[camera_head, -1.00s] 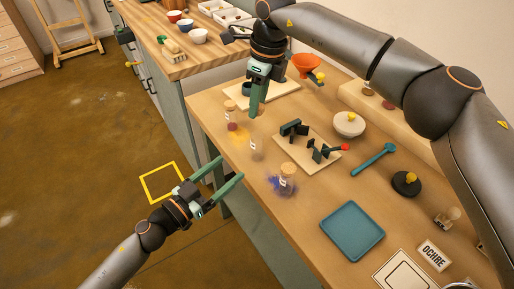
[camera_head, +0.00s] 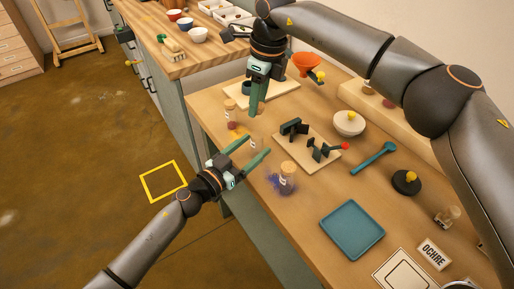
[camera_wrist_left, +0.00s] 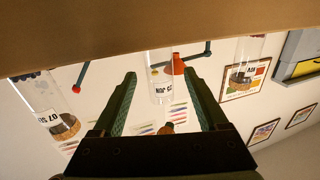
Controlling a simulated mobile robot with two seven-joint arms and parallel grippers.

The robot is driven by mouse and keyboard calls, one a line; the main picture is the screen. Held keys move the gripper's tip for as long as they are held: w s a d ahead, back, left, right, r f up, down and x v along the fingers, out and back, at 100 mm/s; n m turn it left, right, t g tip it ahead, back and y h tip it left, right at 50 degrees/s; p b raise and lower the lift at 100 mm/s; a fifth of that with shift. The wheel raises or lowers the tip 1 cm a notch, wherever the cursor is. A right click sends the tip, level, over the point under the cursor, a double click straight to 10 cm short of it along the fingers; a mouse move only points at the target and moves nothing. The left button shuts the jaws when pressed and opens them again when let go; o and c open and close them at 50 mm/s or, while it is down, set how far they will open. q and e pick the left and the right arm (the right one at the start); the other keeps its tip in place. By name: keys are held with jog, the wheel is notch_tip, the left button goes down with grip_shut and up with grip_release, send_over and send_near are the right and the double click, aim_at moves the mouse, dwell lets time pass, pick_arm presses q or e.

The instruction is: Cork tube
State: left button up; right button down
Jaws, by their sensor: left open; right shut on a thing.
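A clear tube (camera_head: 253,144) stands near the table's front edge; in the left wrist view it (camera_wrist_left: 160,88) appears upside down between my fingers, with a label and no cork visible in its end. My left gripper (camera_head: 258,150) is open, its fingers reaching over the edge toward this tube; they also show in the left wrist view (camera_wrist_left: 165,100). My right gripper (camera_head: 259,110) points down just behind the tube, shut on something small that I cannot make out. A tube with reddish powder (camera_head: 231,114) and a corked tube with dark powder (camera_head: 287,180) stand either side.
A board with a dark clamp-like stand (camera_head: 318,152) lies behind the tubes.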

pick_arm(q)
jog(key=shift+x, duration=1.1)
jog(key=shift+c, duration=0.2)
grip_shut()
dwell(0.5)
